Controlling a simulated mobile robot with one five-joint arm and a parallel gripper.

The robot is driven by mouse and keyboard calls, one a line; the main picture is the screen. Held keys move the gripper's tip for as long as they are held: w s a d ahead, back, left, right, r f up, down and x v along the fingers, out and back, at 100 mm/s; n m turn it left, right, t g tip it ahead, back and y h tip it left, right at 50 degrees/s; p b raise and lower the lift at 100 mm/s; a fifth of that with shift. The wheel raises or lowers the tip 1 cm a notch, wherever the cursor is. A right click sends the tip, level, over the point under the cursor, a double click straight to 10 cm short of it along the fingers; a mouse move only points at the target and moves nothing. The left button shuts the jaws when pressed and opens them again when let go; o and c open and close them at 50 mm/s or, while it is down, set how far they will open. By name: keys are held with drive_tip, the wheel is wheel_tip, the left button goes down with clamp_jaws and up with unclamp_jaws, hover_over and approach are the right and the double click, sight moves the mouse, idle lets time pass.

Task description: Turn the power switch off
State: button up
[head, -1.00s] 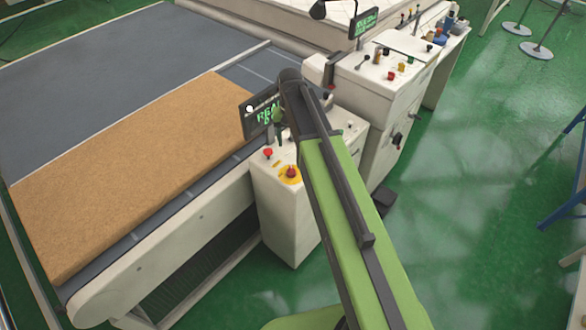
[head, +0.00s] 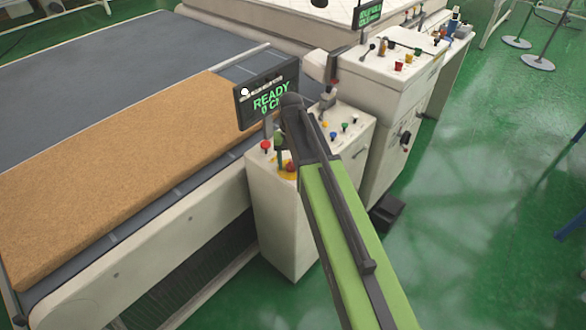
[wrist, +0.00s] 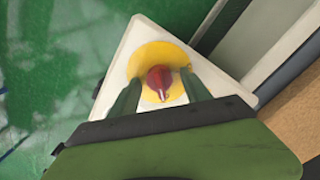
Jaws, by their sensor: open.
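A red knob with a pale mark on a yellow round plate, seemingly the power switch (wrist: 158,82), sits on the top of a white console (head: 275,215). In the head view the switch (head: 291,166) is partly hidden by my arm. My gripper (wrist: 160,78) is open, with one green finger on each side of the red knob in the wrist view. I cannot tell whether the fingers touch it. In the head view my gripper (head: 280,147) is mostly hidden behind my forearm, over the yellow plate.
A display reading "READY" (head: 268,95) stands close by my gripper. A red button (head: 265,145) and several coloured knobs share the console top. A conveyor with a brown mattress (head: 120,170) lies left. A taller control cabinet (head: 385,95) stands behind right.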

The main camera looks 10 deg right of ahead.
drive_tip(key=shift+c, duration=0.2)
clamp_jaws()
drive_tip(key=shift+d, duration=0.4)
drive_tip(key=shift+a, duration=0.3)
drive_tip(key=shift+n, duration=1.9)
drive_tip(key=n, duration=0.4)
drive_tip(key=shift+a+n, duration=0.1)
drive_tip(key=shift+n, duration=0.2)
drive_tip(key=n, duration=0.5)
drive_tip(key=shift+n, duration=2.3)
drive_tip(key=shift+r, duration=0.1)
